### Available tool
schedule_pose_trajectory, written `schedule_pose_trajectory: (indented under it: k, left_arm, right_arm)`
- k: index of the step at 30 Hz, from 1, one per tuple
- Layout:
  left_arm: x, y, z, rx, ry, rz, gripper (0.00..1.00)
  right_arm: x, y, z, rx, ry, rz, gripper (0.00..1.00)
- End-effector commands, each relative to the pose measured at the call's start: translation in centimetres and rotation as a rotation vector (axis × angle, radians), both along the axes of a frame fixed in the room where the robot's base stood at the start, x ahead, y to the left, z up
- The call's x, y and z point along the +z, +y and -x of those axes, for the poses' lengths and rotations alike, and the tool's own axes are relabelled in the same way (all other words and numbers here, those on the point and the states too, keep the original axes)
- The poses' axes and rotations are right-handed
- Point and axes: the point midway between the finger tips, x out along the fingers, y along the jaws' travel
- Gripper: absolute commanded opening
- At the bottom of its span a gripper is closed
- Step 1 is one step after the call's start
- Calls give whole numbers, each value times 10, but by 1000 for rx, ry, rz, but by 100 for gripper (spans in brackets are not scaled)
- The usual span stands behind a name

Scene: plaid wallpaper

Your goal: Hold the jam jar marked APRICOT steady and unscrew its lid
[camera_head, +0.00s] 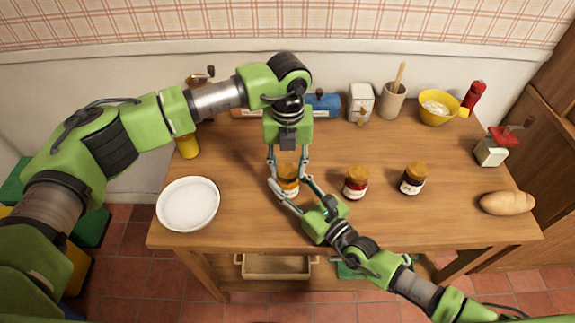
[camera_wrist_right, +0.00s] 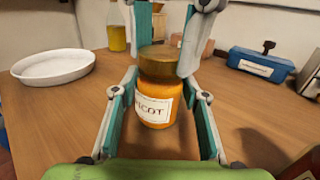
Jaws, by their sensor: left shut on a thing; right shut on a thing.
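The apricot jar (camera_head: 289,188) stands upright near the front left of the table, orange with a white label. In the right wrist view the jar (camera_wrist_right: 154,112) shows label letters ending in "COT". Its brown-gold lid (camera_wrist_right: 160,63) sits on top, with no visible gap below it. My left gripper (camera_head: 287,168) comes down from above and is shut on the lid; its fingers (camera_wrist_right: 167,45) also show at the top of the wrist view. My right gripper (camera_wrist_right: 158,95) is shut on the jar's body, reaching in from the front right, a finger on each side.
Two similar jars stand to the right: a red one (camera_head: 355,183) and a dark one (camera_head: 413,178). A white dish (camera_head: 188,204) lies at left, bread (camera_head: 507,203) at right. A blue box (camera_head: 323,105), utensil crock (camera_head: 392,100) and yellow bowl (camera_head: 438,107) line the back.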

Motion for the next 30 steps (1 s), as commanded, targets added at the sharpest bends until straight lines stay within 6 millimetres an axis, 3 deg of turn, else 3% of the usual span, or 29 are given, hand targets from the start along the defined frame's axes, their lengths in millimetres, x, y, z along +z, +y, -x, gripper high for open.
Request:
schedule_pose_trajectory:
  k: [15,30]
  left_arm:
    - [1,0,0,0,0,0,10]
    - [17,0,0,0,0,0,10]
  right_arm:
    - [-2,0,0,0,2,3,0]
    - [-2,0,0,0,2,3,0]
